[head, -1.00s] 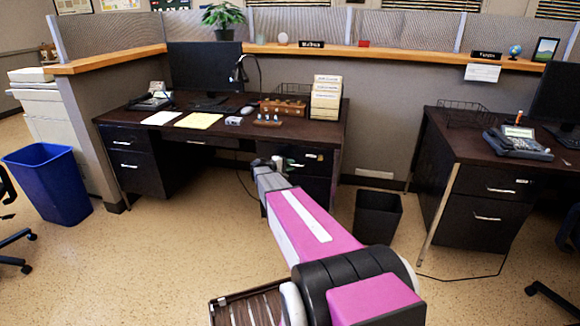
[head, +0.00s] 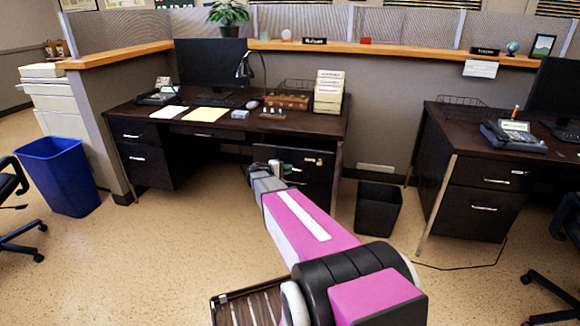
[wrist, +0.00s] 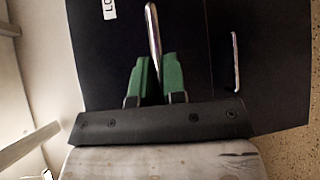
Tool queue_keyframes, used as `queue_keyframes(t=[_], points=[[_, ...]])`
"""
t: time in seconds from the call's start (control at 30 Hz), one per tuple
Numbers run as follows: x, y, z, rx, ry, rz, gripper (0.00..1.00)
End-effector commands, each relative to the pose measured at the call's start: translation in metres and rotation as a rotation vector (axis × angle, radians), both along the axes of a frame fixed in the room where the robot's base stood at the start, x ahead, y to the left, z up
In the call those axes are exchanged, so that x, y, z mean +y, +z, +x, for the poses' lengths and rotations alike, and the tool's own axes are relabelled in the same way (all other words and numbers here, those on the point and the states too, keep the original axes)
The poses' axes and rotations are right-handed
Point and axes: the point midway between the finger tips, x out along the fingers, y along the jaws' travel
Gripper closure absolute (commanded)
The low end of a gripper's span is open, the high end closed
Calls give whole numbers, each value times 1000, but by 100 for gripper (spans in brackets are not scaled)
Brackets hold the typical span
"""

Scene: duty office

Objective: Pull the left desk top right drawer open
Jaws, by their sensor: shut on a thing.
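The left desk (head: 135,112) has a dark top and black drawers. Its top right drawer (head: 318,168) is partly out, its front standing forward of the desk's front edge. My gripper (head: 283,172) is at this drawer's front, coming from the near side. In the wrist view my gripper's green fingers (wrist: 158,68) are shut on the silver drawer handle (wrist: 152,28), one finger on each side. The black drawer front (wrist: 185,30) lies just beyond the fingertips. In the head view the gripper hides part of the handle. The inside of the drawer is mostly hidden.
A black bin (head: 377,210) stands on the floor right of the drawer. A blue bin (head: 58,176) and an office chair (head: 15,215) are at the left. The right desk (head: 470,200) is beyond the black bin. The lower drawer handle (wrist: 236,62) shows in the wrist view. Floor left of my arm is clear.

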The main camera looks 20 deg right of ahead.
Motion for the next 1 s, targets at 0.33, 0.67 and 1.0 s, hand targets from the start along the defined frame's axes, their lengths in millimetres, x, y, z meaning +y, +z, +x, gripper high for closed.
queue_keyframes(t=[0.33, 0.67, 1.0], points=[[52, 1, -81, 2, 2, 2, 100], [101, 1, -152, 2, 2, 1, 100], [131, 0, -195, 1, 2, 1, 100]])
